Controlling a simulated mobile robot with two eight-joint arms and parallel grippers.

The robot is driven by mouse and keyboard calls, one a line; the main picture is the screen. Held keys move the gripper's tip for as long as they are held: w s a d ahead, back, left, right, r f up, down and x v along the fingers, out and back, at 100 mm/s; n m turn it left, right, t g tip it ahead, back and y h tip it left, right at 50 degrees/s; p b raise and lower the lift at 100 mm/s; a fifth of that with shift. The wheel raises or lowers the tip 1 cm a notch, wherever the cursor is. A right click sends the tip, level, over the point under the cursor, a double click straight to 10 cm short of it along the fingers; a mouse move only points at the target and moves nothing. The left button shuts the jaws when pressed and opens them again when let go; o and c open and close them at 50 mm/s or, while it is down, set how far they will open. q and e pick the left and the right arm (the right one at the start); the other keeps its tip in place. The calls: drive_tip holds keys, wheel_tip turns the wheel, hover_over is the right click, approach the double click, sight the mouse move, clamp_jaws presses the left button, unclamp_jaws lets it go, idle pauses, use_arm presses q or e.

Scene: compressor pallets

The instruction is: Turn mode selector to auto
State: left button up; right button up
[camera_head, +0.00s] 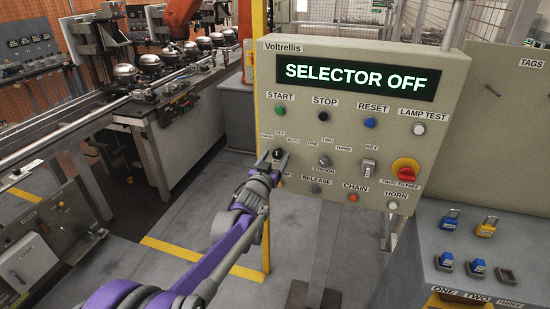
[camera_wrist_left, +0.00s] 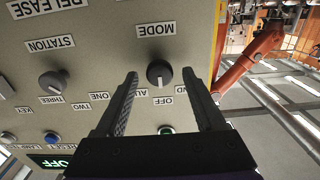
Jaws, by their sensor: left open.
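The mode selector (camera_wrist_left: 159,73) is a round dark knob on the beige control panel (camera_head: 330,136). In the upside-down left wrist view its white mark points toward the OFF label. My left gripper (camera_wrist_left: 159,77) is open, with one finger to each side of the knob in that picture; I cannot tell whether either touches it. In the head view the left gripper (camera_head: 272,160) is at the panel's lower left and partly hides the knob and its labels. The panel's display (camera_head: 357,77) reads SELECTOR OFF. My right gripper is not in view.
The station selector (camera_wrist_left: 53,84) is beside the mode knob. A key switch (camera_head: 368,168) and a red twist-to-free knob (camera_head: 405,170) are farther right. A yellow post (camera_head: 259,30) stands at the panel's left edge.

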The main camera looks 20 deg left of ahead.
use_arm(q)
drive_tip(key=shift+c, duration=0.2)
clamp_jaws()
idle(0.3)
drive_tip(key=m+p, duration=0.1)
drive_tip(key=m, duration=0.3)
drive_tip(key=shift+d+m, duration=0.1)
drive_tip(key=shift+m, duration=0.2)
drive_tip(key=m, duration=0.4)
drive_tip(key=shift+p, duration=0.4)
drive_tip(key=shift+o, duration=0.2)
unclamp_jaws()
